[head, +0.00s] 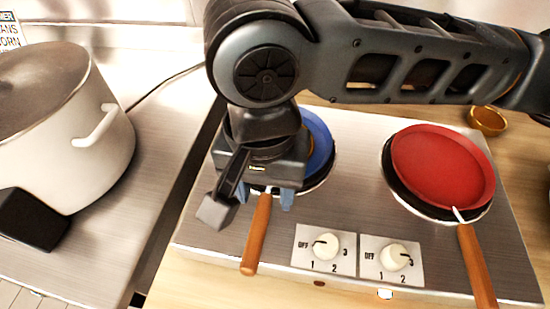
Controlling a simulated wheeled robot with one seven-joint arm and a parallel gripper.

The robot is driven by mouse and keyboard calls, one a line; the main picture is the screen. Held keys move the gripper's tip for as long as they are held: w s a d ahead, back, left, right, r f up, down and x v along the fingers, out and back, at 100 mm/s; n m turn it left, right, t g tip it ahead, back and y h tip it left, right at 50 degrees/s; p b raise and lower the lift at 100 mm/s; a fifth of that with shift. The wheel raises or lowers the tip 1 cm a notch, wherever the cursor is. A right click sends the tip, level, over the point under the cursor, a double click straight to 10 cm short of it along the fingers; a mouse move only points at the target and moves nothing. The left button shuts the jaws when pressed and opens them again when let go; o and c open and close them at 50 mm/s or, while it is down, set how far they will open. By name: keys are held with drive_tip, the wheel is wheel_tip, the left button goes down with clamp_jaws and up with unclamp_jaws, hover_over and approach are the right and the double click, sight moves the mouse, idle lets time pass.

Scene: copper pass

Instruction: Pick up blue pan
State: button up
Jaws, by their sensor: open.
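The blue pan (321,148) sits on the left burner of a two-burner hot plate. My arm and gripper hide most of it, leaving its right edge in sight. Its wooden handle (257,235) points toward the front of the hot plate. My gripper (267,200) is open and points down over the handle's inner end. One finger shows on the right of the handle and the other is partly hidden. I cannot tell whether the fingers touch the handle.
A red pan (443,165) sits on the right burner of the hot plate (365,200), which has two knobs in front. A large white pot (75,150) stands on the steel counter at left, with a black block (33,220). A small amber bowl (487,121) is at right.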

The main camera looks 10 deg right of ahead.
drive_tip(key=shift+f, duration=0.5)
clamp_jaws()
